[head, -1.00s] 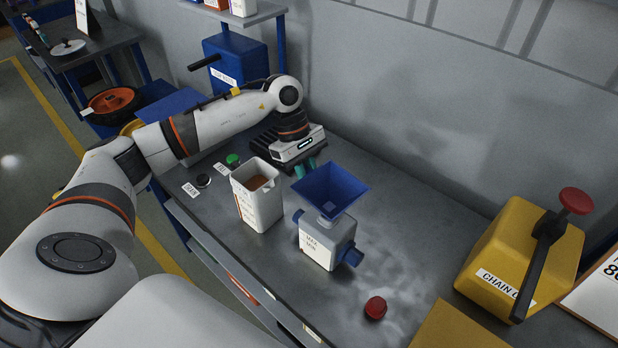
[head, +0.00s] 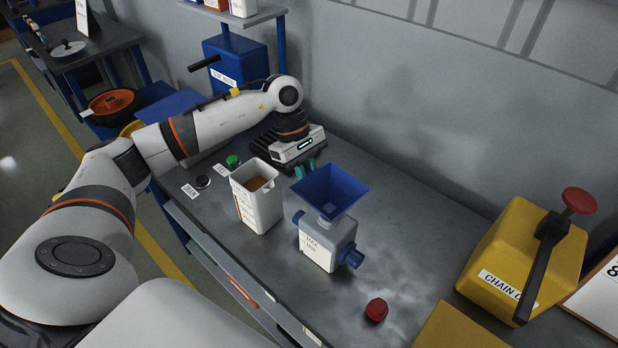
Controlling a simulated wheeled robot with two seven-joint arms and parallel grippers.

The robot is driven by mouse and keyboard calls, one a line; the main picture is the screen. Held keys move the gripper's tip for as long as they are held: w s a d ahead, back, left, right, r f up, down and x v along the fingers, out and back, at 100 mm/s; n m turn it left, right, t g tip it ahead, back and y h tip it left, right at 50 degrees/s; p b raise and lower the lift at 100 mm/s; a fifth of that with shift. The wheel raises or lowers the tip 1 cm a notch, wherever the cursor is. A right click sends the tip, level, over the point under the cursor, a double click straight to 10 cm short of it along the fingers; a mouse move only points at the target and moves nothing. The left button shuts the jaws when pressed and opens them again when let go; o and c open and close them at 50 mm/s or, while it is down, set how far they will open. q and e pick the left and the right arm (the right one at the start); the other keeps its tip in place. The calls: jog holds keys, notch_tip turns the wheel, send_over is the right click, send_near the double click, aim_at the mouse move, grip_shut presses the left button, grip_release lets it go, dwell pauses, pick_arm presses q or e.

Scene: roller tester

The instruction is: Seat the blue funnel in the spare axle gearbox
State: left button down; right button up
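The blue funnel (head: 331,188) stands upright on top of the spare axle gearbox (head: 325,243), a grey-white block with blue ends and a MAX/MIN label. Its narrow spout goes down to the gearbox top; how deep it sits I cannot tell. My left gripper (head: 305,170) is behind the funnel, near its back left rim, with teal fingertips set apart and nothing seen between them. The funnel's rim is close to the fingers, and I cannot tell whether they touch. My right gripper is not in view.
A white jug (head: 257,198) with brown contents stands left of the gearbox. A red cap (head: 376,310) lies in front. A yellow CHAIN box (head: 525,255) with a black lever is at right. Green (head: 233,160) and black (head: 203,181) knobs sit at left. The bench's back middle is clear.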

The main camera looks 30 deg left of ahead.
pick_arm(q)
jog(key=shift+f+b, duration=1)
jog(key=shift+f, duration=0.15)
jog(key=c, duration=1.3)
grip_release()
jog(key=shift+r, duration=0.1)
jog(key=shift+w+a+r, duration=0.1)
jog(key=shift+a+r, duration=0.15)
jog(key=shift+r, duration=0.25)
jog(key=s+b+v, duration=0.1)
jog(key=b+v, duration=0.1)
jog(key=v, duration=0.8)
jog(key=shift+w+r, duration=0.45)
jog(key=shift+a, duration=0.15)
